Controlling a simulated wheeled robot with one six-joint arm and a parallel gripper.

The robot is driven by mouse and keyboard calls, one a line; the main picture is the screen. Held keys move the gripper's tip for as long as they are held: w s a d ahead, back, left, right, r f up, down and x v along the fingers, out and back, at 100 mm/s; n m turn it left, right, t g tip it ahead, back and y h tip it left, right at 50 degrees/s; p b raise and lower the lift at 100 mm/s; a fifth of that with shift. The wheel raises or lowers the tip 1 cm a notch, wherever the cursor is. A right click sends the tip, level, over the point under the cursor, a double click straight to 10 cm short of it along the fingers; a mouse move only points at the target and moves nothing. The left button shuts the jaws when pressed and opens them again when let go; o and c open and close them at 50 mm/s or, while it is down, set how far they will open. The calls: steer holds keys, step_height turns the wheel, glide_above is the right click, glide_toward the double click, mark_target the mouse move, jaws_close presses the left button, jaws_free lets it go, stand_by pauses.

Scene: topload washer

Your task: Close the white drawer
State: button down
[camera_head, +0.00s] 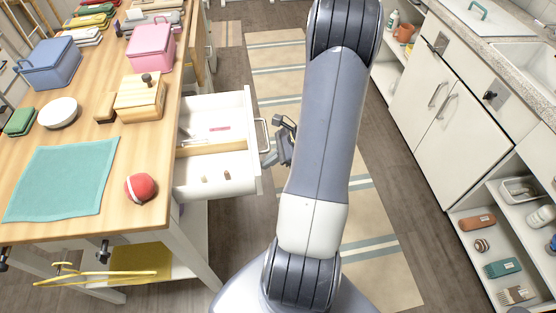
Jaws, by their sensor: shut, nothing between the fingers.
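The white drawer (247,112) is pulled out from the right side of the wooden-topped table (60,222). It has a grey bar handle (263,136) on its front and a few small items inside. My gripper (272,150) is just right of the drawer front, close to the handle. Its fingers are shut with nothing between them. My arm hides part of the gripper, and I cannot tell whether it touches the drawer front.
On the table are a pink box (151,47), a blue box (48,64), a teal cloth (62,178) and a red ball (140,187). A striped rug (275,60) lies on the floor. White cabinets (450,130) and open shelves (478,207) stand at the right.

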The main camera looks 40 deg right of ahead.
steer(key=b, duration=0.3)
glide_above(189, 182)
steer(key=shift+s+d, duration=0.3)
steer(key=shift+d, duration=0.05)
steer(key=shift+w+a, duration=0.3)
steer(key=shift+a, duration=0.1)
steer(key=shift+w+a+r, duration=0.1)
steer(key=shift+r, duration=0.05)
steer(key=shift+d, duration=0.2)
steer(key=s+d, duration=0.2)
steer(key=d, duration=0.1)
steer(key=s+d+r, duration=0.1)
steer(key=shift+d, duration=0.25)
steer(key=v, duration=0.8)
